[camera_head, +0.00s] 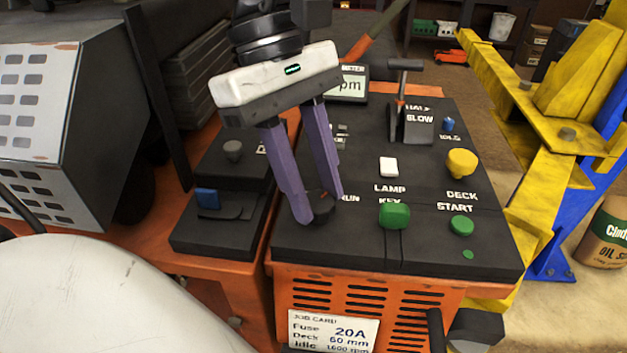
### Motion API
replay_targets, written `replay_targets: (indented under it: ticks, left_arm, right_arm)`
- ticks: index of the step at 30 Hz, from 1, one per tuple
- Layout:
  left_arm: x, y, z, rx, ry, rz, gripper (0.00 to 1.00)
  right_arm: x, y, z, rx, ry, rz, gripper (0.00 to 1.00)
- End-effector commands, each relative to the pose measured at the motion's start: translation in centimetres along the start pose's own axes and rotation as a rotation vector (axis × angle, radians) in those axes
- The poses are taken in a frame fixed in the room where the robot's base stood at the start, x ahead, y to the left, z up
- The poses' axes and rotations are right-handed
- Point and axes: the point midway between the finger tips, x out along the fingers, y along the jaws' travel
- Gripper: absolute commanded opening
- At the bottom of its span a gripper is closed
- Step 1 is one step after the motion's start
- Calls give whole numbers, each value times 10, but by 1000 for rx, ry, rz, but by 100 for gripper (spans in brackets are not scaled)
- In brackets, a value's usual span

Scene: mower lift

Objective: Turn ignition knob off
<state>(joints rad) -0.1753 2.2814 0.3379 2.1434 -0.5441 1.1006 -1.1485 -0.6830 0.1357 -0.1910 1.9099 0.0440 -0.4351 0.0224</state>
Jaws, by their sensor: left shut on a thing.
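The ignition knob (322,208) is a small black round knob with a red mark, at the lower left of the black control panel (290,244). The word RUN shows just right of it. My left gripper (318,212) reaches down from above, and its two purple fingers are shut on the knob, one on each side. The fingers hide part of the knob and the lettering around it, so its exact setting is hard to tell. My right gripper is not in view.
Right of the knob are a green key (394,215), a green start button (461,225), a white lamp switch (389,167), a yellow deck knob (461,162) and a throttle lever (402,100). A yellow lift frame (540,130) stands at the right. A white seat (110,300) fills the lower left.

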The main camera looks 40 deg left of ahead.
Motion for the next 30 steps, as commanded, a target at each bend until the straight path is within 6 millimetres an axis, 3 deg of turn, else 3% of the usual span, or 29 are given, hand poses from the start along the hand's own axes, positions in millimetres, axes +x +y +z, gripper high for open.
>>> replay_targets:
  ticks: [14, 25, 30]
  left_arm:
    - [4, -1, -2, -145, 1, 66, 8]
    - [4, -4, -1, -456, 2, 197, 8]
    - [4, -5, 0, -602, 2, 257, 8]
  right_arm:
    - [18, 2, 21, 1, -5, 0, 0]
    - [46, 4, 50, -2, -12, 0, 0]
    - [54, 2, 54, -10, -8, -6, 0]
